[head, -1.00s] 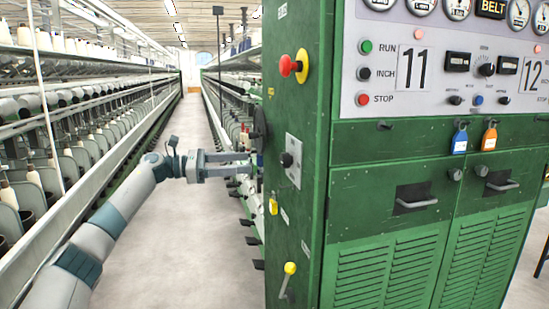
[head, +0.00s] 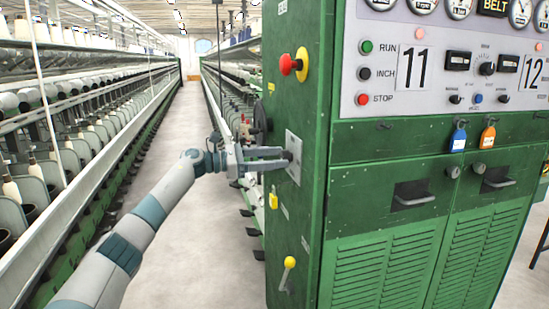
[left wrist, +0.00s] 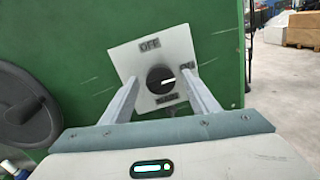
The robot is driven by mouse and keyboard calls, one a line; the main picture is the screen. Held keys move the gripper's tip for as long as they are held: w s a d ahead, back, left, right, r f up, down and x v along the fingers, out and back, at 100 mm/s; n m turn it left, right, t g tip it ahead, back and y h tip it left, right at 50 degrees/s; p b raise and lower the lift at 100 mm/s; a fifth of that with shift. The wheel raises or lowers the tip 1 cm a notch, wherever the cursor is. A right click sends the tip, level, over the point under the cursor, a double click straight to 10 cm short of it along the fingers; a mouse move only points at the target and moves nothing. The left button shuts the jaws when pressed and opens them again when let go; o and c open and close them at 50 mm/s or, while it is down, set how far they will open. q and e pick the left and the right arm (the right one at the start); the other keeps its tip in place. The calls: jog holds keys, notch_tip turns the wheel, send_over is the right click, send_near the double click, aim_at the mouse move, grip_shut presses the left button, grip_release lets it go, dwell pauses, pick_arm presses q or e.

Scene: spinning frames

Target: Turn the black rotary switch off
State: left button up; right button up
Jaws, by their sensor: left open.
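The black rotary switch (left wrist: 160,79) is a round knob on a light square plate (left wrist: 125,58) on the cabinet's green side. Its white mark points right, near a label that seems to read ON. OFF is printed at the plate's top; the lower label is unreadable. In the head view the plate (head: 293,174) shows edge-on, and the fingers partly cover the knob. My left gripper (head: 285,159) is open, reaching the plate from the left. In the left wrist view its fingers (left wrist: 160,82) stand on either side of the knob; contact cannot be told. My right gripper is not in view.
A red mushroom button (head: 288,65) sits above the plate, and a yellow-knobbed lever (head: 289,263) below. A black handwheel (left wrist: 25,108) is left of the plate. The green cabinet (head: 400,145) fills the right; an aisle (head: 190,130) runs between spinning frames.

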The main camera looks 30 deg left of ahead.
pick_arm(q)
jog(key=shift+c, duration=0.2)
jog(key=c, duration=1)
jog(key=shift+n, duration=0.4)
jog(key=n, duration=0.3)
jog(key=shift+a+n+p, duration=0.1)
jog(key=shift+n+p, duration=0.4)
jog(key=shift+n, duration=1.1)
jog(key=n+p, duration=0.1)
jog(key=n, duration=0.1)
jog(key=shift+n+t, duration=0.3)
jog(key=shift+n, duration=0.1)
jog(key=n+p, duration=0.2)
jog(key=n, duration=0.1)
jog(key=n+p, duration=0.1)
jog(key=n, duration=0.2)
jog(key=n+p, duration=0.2)
jog(key=n, duration=0.1)
jog(key=shift+f+t+y+p, duration=0.25)
jog(key=shift+t+y+p, duration=0.05)
jog(key=shift+t+p, duration=0.1)
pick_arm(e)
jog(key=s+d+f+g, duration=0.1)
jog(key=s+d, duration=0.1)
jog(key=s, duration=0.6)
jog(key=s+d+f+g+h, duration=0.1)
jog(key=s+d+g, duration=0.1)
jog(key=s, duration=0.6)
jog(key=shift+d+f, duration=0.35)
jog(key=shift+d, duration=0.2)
